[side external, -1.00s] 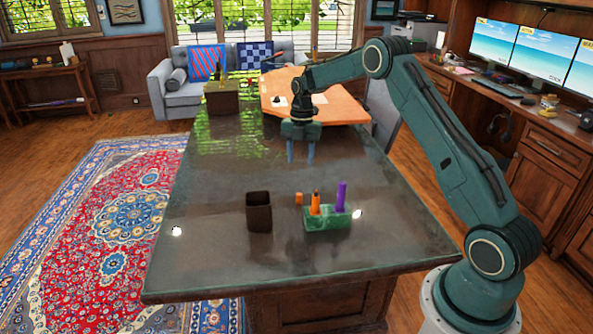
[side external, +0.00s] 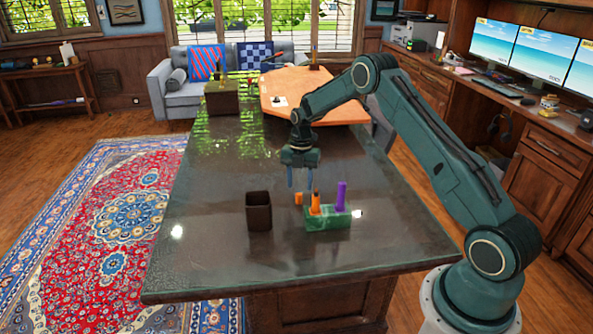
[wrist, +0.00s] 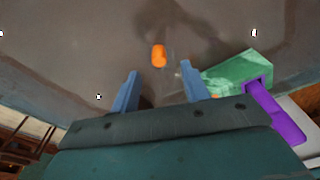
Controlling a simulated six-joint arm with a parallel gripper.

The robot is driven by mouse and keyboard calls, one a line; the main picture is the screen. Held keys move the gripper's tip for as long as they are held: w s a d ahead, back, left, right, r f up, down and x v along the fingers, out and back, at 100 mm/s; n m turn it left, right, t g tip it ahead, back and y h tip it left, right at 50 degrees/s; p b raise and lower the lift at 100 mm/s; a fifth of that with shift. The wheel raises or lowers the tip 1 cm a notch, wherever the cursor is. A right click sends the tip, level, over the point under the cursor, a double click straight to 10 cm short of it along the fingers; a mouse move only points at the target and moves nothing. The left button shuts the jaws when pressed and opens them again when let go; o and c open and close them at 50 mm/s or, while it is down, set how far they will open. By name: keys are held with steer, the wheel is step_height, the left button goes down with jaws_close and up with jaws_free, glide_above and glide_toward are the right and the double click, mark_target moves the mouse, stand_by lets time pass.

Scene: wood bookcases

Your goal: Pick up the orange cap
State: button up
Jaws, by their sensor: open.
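The small orange cap (side external: 298,198) lies on the dark table just left of the green holder (side external: 328,217). In the wrist view the orange cap (wrist: 159,55) lies beyond the fingertips, roughly in line with the gap between them. My gripper (side external: 301,182) is above the table close to the cap, fingers pointing down. In the wrist view its two blue fingers (wrist: 159,70) are apart with nothing between them. An orange marker (side external: 315,203) and a purple marker (side external: 341,196) stand in the green holder.
A dark brown open cup (side external: 259,212) stands left of the cap. The green holder is close on the cap's right. The table (side external: 205,235) is clear to the left and in front. A brown box (side external: 222,98) stands at the far end.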

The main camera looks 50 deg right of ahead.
mark_target(299, 194)
steer(key=shift+a+f, duration=0.15)
steer(key=shift+f, duration=1.2)
steer(key=shift+a+f, duration=0.1)
steer(key=shift+f, duration=1.2)
jaws_close()
